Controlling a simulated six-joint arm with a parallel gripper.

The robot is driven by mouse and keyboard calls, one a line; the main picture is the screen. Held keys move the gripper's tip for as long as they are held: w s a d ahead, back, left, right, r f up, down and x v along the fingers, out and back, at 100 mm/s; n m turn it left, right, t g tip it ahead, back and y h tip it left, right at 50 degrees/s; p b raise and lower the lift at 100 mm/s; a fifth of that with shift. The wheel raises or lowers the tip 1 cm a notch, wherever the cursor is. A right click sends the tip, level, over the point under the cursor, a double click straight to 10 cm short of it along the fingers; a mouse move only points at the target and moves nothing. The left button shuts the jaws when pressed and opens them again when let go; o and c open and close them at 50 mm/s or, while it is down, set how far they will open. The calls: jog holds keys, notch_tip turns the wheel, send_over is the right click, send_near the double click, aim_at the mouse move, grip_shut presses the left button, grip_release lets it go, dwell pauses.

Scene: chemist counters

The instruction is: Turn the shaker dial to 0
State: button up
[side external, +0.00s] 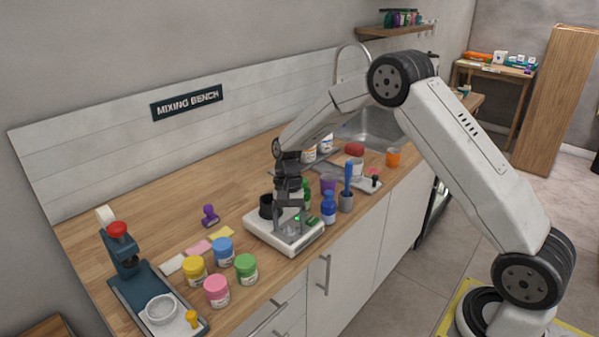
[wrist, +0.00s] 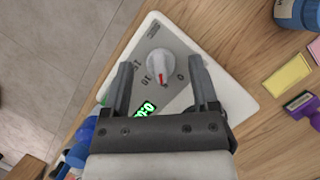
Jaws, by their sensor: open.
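The shaker (side external: 257,228) is a white, square-cornered device on the wooden counter, with a black round holder (side external: 266,207) on it. In the wrist view its panel (wrist: 196,48) shows a light grey dial (wrist: 160,68) with a red pointer mark, and printed numbers around it. A green lit display (wrist: 146,108) is partly covered by my gripper. The red mark points toward the lower part of the picture, between the printed 10 and 0. My gripper (wrist: 158,72) is open, its two fingers on either side of the dial with gaps. In the side view my gripper (side external: 291,222) is low over the shaker.
Several coloured jars (side external: 222,250), sticky notes (side external: 198,247) and a purple stamp (side external: 210,215) lie to the left.

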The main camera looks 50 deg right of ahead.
jog(key=shift+a+f, duration=0.1)
jog(key=shift+f, duration=0.05)
grip_shut()
jog(key=shift+n, duration=0.4)
jog(key=n, duration=0.2)
jog(key=n+g+h, duration=0.1)
jog(key=n, duration=0.1)
jog(key=shift+h, duration=0.3)
jog(key=shift+a+n+h, duration=0.1)
jog(key=shift+n+h, duration=0.7)
jog(key=shift+n, duration=1.3)
